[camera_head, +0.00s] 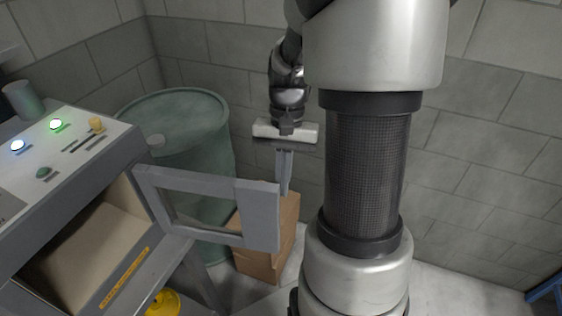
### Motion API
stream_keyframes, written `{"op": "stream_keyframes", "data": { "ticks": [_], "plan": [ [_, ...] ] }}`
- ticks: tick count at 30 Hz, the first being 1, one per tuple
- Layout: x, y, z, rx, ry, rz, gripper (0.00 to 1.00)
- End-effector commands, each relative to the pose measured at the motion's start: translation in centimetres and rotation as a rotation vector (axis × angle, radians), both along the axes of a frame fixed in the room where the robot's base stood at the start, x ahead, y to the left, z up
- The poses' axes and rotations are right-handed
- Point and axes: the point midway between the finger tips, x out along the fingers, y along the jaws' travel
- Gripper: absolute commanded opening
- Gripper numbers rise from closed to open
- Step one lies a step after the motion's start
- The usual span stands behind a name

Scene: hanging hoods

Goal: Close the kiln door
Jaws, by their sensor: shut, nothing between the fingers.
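The kiln (122,165) stands at the left, a grey box with a sloped control panel on top. Its front opening shows a beige inner chamber (85,250). The kiln door (262,215) is a grey frame with a window, swung open and sticking out to the right from the kiln's right edge. My gripper (286,190) is shut and empty, pointing down. In the picture its fingers are right at the upper right corner of the door; I cannot tell whether they touch it. The fingertips are close to the door's right edge.
A green drum (180,130) stands behind the door, with a cardboard box (270,258) on the floor to its right. A yellow object (163,303) is below the kiln. Block walls (480,130) close off the back and right. A blue item (546,293) is at the lower right edge.

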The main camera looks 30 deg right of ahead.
Motion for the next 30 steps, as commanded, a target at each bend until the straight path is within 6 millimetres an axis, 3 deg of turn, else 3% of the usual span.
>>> {"op": "stream_keyframes", "data": {
  "ticks": [3,12,30],
  "plan": [
    [-0.6,0.5,-2.1,0.001,0.003,0.001,0.00],
    [-3.2,2.8,-1.7,0.000,-0.001,0.001,0.00],
    [-3.4,2.9,-1.8,0.000,-0.001,-0.015,0.00]
  ]
}}
